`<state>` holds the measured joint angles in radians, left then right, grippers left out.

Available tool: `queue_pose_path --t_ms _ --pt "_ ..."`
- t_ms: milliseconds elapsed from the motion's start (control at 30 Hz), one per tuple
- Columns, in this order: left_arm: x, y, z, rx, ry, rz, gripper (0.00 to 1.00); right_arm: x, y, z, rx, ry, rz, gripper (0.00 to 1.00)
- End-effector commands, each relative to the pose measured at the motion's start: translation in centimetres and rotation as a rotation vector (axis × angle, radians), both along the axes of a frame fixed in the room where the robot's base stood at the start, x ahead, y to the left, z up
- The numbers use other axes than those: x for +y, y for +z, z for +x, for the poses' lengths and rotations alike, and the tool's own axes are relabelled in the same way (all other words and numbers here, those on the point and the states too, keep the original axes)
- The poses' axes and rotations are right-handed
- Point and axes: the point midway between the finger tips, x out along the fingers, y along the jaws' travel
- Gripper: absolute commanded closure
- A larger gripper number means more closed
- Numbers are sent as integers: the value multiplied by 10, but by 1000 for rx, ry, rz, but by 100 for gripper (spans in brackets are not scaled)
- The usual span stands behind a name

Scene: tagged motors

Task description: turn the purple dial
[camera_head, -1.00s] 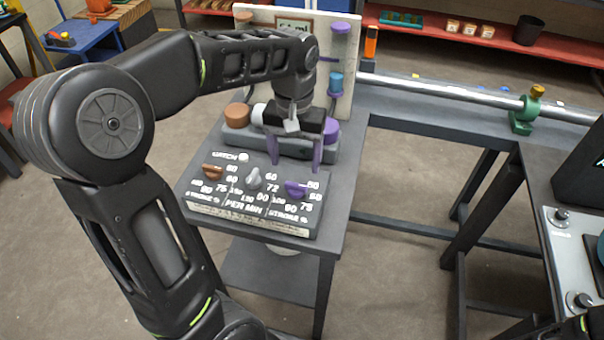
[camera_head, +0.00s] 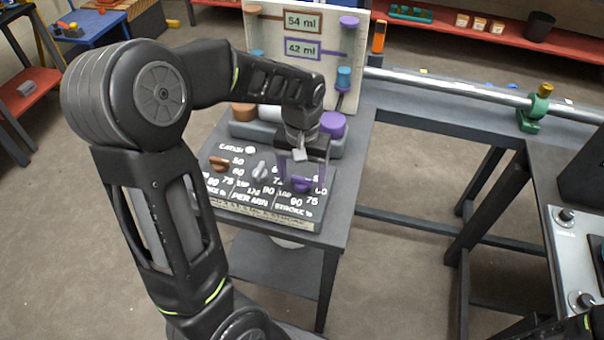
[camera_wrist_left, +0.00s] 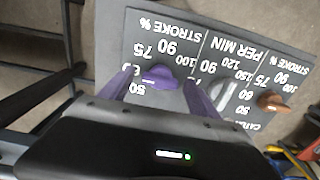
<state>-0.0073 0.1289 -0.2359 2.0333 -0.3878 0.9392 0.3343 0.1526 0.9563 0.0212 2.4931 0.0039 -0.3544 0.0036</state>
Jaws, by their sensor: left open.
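The purple dial (camera_head: 301,184) sits at the right end of the dark sloped control panel (camera_head: 225,199). In the left wrist view the left gripper (camera_wrist_left: 160,88) is open, and I cannot tell whether a finger touches the dial.
A grey dial (camera_head: 261,172) and an orange dial (camera_head: 219,163) stand left of the purple one. Behind is a board with signs reading 54 ml (camera_head: 302,21) and 42 ml (camera_head: 302,48). A metal rail (camera_head: 450,89) runs right over an open frame.

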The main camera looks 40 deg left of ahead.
Motion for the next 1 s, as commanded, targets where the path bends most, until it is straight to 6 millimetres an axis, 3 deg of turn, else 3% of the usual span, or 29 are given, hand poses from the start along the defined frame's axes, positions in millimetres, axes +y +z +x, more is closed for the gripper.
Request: queue_pose_path --t_ms 133,900,1000 --pt "0 0 0 0 0 0 29 0 0 0 0 0 0 64" --pt "0 1 0 0 0 0 91 0 0 0 0 0 0 64" --pt "0 1 0 0 -1 0 91 0 0 0 0 0 0 64"
